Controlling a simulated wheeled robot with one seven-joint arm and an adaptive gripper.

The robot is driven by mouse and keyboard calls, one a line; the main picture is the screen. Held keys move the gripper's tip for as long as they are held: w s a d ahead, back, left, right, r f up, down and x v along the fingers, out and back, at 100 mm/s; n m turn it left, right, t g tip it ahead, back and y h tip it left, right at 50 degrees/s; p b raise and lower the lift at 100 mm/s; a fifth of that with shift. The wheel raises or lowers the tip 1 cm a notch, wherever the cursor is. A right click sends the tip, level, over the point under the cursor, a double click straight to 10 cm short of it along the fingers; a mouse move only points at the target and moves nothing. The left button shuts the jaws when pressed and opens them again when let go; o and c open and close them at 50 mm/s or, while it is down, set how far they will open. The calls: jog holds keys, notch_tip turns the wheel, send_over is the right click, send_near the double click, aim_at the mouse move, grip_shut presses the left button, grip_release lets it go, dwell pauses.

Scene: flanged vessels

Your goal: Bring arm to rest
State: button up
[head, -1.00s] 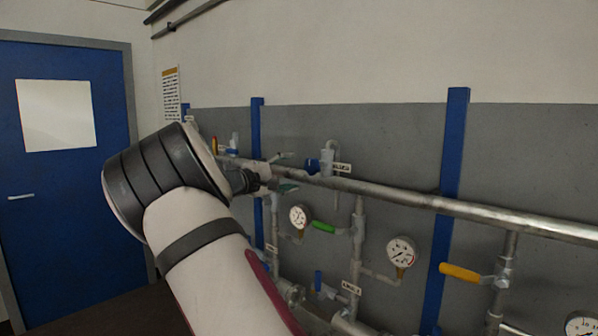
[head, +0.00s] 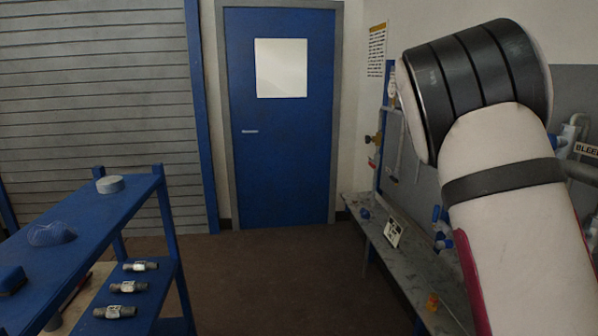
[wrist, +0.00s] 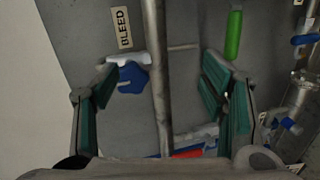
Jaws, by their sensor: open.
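My arm (head: 500,200) fills the right side of the head view, raised and bent. The gripper end is hidden behind it there. In the wrist view my gripper (wrist: 160,100) is open, with its green-padded fingers wide apart at left and right. Nothing is held in it. A grey upright pipe (wrist: 157,60) runs through the gap as seen from the wrist; I cannot tell how far beyond the fingertips it lies. A blue knob (wrist: 133,77) shows near the left finger, below a BLEED label (wrist: 124,28).
A green handle (wrist: 233,35) and blue-handled valve parts (wrist: 306,39) are at the wrist view's right. In the head view, a blue shelf (head: 90,215) stands left, a grey bench (head: 400,262) right. Brown floor (head: 285,270) lies open before the blue door (head: 280,150).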

jog(key=s+a+f+t+y, duration=0.1)
jog(key=s+a+f+y, duration=0.2)
jog(key=s+a, duration=0.6)
jog(key=s+a+f+t+y+b, duration=0.1)
jog(key=s+a+f+t+y, duration=0.1)
jog(key=s+a+y, duration=0.5)
jog(key=s+a+f+t+y+b, duration=0.1)
jog(key=s+a+f+y, duration=0.3)
jog(key=s+a, duration=0.9)
jog(key=a+t+y, duration=0.1)
jog(key=a, duration=0.4)
jog(key=shift+s+a+f+n, duration=0.15)
jog(key=shift+a+f+n, duration=0.15)
jog(key=shift+a+f, duration=0.05)
jog(key=shift+d, duration=0.1)
